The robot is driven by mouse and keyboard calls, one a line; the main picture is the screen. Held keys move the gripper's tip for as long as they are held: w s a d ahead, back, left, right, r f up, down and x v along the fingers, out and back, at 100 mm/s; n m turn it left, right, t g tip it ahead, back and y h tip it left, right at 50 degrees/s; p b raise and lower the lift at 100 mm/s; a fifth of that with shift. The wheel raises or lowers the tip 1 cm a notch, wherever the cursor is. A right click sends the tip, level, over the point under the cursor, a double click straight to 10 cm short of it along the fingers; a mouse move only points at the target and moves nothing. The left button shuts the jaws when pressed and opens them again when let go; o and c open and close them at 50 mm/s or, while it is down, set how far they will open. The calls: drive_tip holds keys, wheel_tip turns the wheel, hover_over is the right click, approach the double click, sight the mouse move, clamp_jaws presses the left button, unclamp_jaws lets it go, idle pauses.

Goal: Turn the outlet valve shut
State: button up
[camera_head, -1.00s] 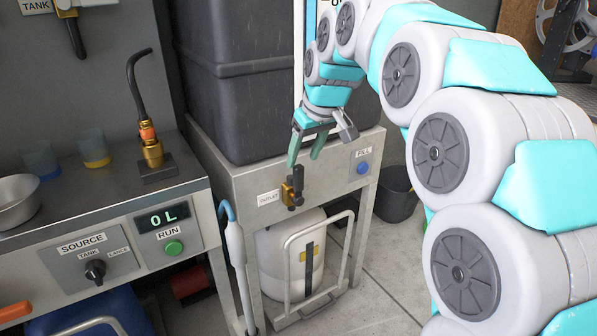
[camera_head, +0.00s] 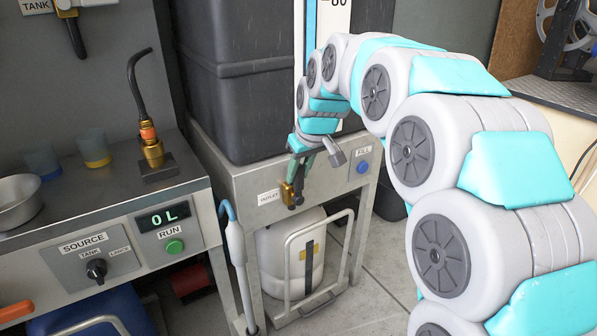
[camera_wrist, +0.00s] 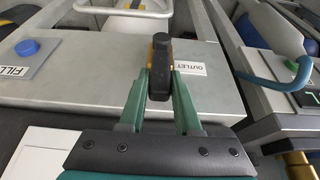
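The outlet valve (camera_head: 291,194), brass with a black handle, sits on the front of the steel stand beside the OUTLET label (camera_head: 269,197). In the head view my gripper (camera_head: 300,167) is right at the valve and partly covers its upper part. In the wrist view the green fingers of my gripper (camera_wrist: 159,82) are apart, one on each side of the valve's black handle (camera_wrist: 160,68). Small gaps seem to show beside the handle, so I see no clear grip on it. The brass body behind the handle is mostly hidden.
A blue FILL button (camera_head: 363,167) is right of the valve. A dark tank (camera_head: 240,100) stands on the steel stand (camera_head: 235,182). A white container (camera_head: 285,250) on a hand cart is below. The control panel (camera_head: 130,248) with a green RUN button and 0L display is left.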

clamp_jaws()
idle(0.9)
